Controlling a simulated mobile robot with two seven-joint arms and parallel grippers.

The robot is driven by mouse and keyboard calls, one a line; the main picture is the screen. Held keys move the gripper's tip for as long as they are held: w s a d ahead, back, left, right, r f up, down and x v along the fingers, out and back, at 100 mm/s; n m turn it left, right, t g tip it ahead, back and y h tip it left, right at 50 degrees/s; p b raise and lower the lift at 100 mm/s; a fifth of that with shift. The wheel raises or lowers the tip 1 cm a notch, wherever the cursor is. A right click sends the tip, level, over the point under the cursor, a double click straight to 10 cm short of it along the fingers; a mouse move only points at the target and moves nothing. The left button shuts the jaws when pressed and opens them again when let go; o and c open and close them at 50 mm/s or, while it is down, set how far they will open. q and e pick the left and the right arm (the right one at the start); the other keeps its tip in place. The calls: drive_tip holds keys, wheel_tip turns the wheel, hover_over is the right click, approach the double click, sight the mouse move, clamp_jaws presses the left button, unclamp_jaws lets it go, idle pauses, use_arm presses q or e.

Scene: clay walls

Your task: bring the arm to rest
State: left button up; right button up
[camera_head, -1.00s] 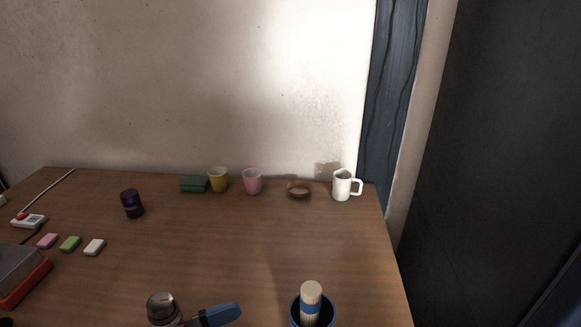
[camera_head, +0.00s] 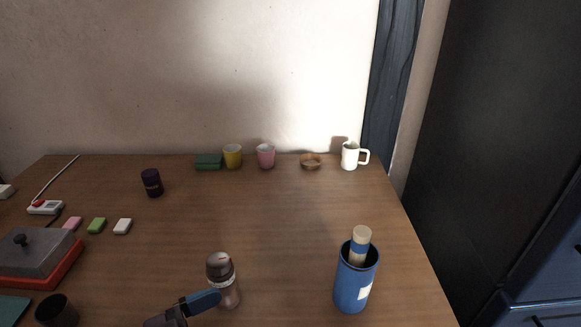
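Part of my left gripper (camera_head: 200,301), dark with a blue finger part, reaches in from the bottom edge. It overlaps the lower left of a brownish-pink bottle (camera_head: 221,268) in the picture; I cannot tell whether they touch. The bottle stands upright on the wooden table (camera_head: 275,225). Only a piece of the gripper shows, so its opening cannot be judged. I see nothing held in it. My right gripper is out of view.
A blue container (camera_head: 352,292) holding a cream-and-blue cylinder (camera_head: 361,240) stands at the front right. A grey-lidded red appliance (camera_head: 35,254) and a dark cup (camera_head: 56,311) are at left. Cups and a bowl (camera_head: 311,162) line the back. The table's middle is clear.

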use_arm(q)
drive_tip(key=w+a+f+n+t+y+p, duration=0.1)
drive_tip(key=a+f+y, duration=0.1)
drive_tip(key=w+a+f+n+t+y+p, duration=0.1)
drive_tip(key=a+y, duration=0.1)
drive_tip(key=a, duration=0.1)
drive_tip(key=w+a+f+n+t+y+p, duration=0.1)
drive_tip(key=a+f+y, duration=0.1)
drive_tip(key=y, duration=0.1)
drive_tip(key=shift+a+f, duration=0.25)
drive_tip(key=shift+f, duration=0.1)
drive_tip(key=a+n+y, duration=0.1)
drive_tip(key=s+a+f+y+p, duration=0.1)
drive_tip(key=s+a+f+n+t+y+p, duration=0.1)
drive_tip(key=shift+s+a+f+n, duration=0.25)
drive_tip(key=shift+a+n, duration=0.05)
drive_tip(key=shift+a, duration=0.1)
drive_tip(key=s+a+f+n+g+y+p, duration=0.1)
drive_tip(key=s+a+f+n+y+p, duration=0.1)
drive_tip(key=s, duration=0.5)
drive_tip(key=s+a+f+n+g+y+p, duration=0.1)
drive_tip(key=s+a+f+n+y+p, duration=0.1)
drive_tip(key=s, duration=0.6)
drive_tip(key=shift+a+f+n+y, duration=0.5)
drive_tip(key=shift+a+f+y, duration=0.2)
drive_tip(key=shift+a+f, duration=0.35)
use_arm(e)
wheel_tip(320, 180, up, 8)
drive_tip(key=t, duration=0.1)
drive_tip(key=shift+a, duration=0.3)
